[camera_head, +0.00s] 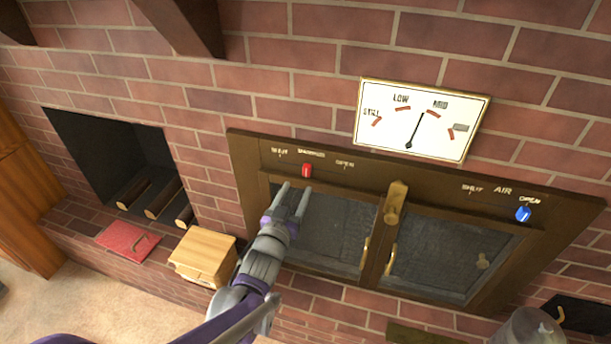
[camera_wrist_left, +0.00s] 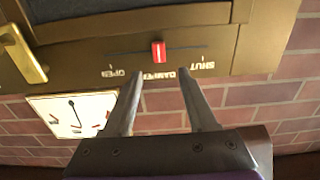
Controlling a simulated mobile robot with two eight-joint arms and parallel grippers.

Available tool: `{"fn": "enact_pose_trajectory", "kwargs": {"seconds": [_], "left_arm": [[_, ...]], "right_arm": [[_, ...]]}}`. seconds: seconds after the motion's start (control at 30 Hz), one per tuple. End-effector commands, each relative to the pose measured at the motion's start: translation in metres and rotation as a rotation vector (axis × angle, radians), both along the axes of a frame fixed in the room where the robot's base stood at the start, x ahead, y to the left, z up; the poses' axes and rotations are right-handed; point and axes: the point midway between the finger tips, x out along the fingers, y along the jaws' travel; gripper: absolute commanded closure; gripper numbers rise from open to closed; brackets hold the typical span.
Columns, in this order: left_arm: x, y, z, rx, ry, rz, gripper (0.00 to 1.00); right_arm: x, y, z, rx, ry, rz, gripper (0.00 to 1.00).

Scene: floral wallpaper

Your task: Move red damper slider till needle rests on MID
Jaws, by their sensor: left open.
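The red damper slider (camera_head: 307,171) sits on the brass frame's top strip, between its SHUT and OPEN labels. In the left wrist view the slider (camera_wrist_left: 158,50) stands partway along its dark slot. My left gripper (camera_head: 297,188) is open and empty just below the slider. In the wrist view its fingertips (camera_wrist_left: 162,74) are apart, one to each side of the slider's line and short of it. The white gauge (camera_head: 450,135) hangs above the frame. Its black needle (camera_head: 418,127) points between LOW and MID, close to the left end of the MID mark.
A blue AIR slider (camera_head: 523,214) is near OPEN at the frame's right. Two dark glass doors with brass handles (camera_head: 365,258) lie below the strip. A wooden box (camera_head: 203,258) and a red book-like item (camera_head: 127,241) rest on the brick ledge at left.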

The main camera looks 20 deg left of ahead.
Motion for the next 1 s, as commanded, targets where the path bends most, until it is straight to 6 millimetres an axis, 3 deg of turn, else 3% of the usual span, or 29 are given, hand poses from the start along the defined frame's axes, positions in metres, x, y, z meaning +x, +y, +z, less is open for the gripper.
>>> {"fn": "enact_pose_trajectory", "kwargs": {"seconds": [0.2, 0.4, 0.8, 0.83, 1.0], "left_arm": [[0.044, -0.002, 0.000, 0.000, 0.001, 0.000, 0.43], [0.070, -0.002, 0.000, -0.001, 0.001, 0.000, 0.43], [0.079, -0.003, 0.000, 0.000, 0.002, 0.000, 0.43], [0.079, -0.003, 0.000, 0.000, 0.002, 0.000, 0.44], [0.079, -0.003, 0.000, 0.000, 0.002, 0.000, 0.75]], "right_arm": [[0.000, 0.000, 0.000, 0.000, 0.000, 0.000, 0.43], [0.000, 0.000, 0.001, 0.000, 0.000, 0.000, 0.43], [0.000, 0.000, 0.001, 0.000, 0.000, 0.000, 0.43], [0.000, 0.000, 0.001, 0.000, 0.000, 0.000, 0.43], [0.000, 0.000, 0.001, 0.000, 0.000, 0.000, 0.43]]}}
